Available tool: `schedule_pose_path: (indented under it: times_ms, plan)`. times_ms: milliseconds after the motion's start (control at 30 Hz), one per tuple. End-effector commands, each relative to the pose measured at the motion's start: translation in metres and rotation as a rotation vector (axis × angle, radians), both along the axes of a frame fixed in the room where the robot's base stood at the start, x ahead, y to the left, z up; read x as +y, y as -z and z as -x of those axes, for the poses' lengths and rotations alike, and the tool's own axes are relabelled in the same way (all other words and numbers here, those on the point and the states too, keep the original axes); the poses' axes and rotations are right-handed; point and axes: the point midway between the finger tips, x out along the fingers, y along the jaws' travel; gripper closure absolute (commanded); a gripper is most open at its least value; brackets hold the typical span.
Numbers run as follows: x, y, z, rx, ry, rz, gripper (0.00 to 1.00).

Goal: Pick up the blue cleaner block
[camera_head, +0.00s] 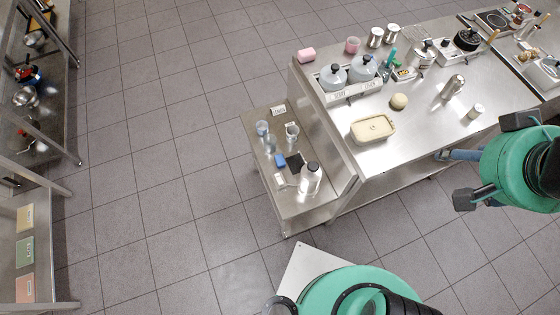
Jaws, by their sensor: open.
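The blue cleaner block (281,160) lies on a low steel side table (301,217) near the middle of the head view. It is small and saturated blue. A dark flat pad (296,164) lies at its right, close or touching; I cannot tell which. A large pale bottle (311,179) stands to the lower right of the block. Clear tumblers (292,132) stand above it.
A higher steel counter (430,130) with bottles, a cream tray (373,128) and pots adjoins the table on the right. Green-and-black bodies fill the bottom centre and right edge. Steel shelving (62,110) stands at left. The tiled floor (170,150) between is clear.

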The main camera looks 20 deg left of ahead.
Motion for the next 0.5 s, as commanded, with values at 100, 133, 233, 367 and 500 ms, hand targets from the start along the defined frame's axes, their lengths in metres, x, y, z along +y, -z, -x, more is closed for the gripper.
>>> schedule_pose_path:
  times_ms: [100,133,233,367,500]
  plan:
    - [0.0,0.0,0.0,0.0,0.0,0.0,0.39]
    - [0.0,0.0,0.0,0.0,0.0,0.0,0.39]
    - [0.0,0.0,0.0,0.0,0.001,0.0,0.39]
    - [0.003,0.0,-0.005,0.006,0.014,-0.011,0.39]
    - [0.009,0.002,-0.018,0.026,0.057,-0.043,0.39]
